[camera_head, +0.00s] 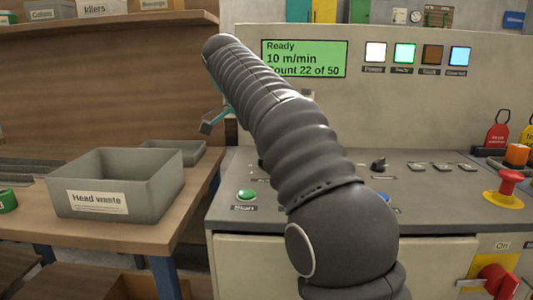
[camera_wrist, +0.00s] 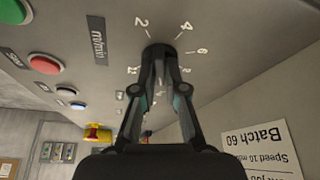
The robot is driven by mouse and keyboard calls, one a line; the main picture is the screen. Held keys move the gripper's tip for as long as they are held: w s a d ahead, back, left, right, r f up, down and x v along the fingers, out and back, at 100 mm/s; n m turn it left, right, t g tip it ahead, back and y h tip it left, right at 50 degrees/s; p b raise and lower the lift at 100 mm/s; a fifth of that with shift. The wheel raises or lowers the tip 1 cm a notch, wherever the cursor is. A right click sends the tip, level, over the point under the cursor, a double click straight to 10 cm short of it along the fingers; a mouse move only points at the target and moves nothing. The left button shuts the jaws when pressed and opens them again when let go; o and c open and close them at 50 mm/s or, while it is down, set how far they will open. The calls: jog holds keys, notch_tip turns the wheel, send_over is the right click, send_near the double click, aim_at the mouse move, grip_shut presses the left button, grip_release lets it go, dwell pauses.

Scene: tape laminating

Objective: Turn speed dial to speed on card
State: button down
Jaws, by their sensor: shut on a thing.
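My gripper (camera_wrist: 160,58) is shut on the speed dial (camera_wrist: 157,47) in the wrist view, with a fingertip on each side of the dark knob. The fingers cover most of the knob and its pointer is hidden. White numbers including 2, 4, 6 and 12 ring it, beside an "m/min" label (camera_wrist: 97,38). The card (camera_wrist: 262,152) shows upside down at lower right and reads "Batch 60" and "Speed 10 m/min", partly cut off. In the head view, the green display (camera_head: 304,58) reads "Ready", "10 m/min" and "Count 22 of 50". My arm hides the dial there.
A green button (camera_head: 247,195) sits left of my arm on the console. A black knob (camera_head: 378,164) and a red emergency stop (camera_head: 509,182) are to the right. A grey "Head waste" bin (camera_head: 150,186) stands on the left bench. In the wrist view, a red button (camera_wrist: 43,64) is nearby.

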jog(key=shift+m, duration=0.3)
dwell(0.4)
jog(key=c, duration=1.2)
grip_release()
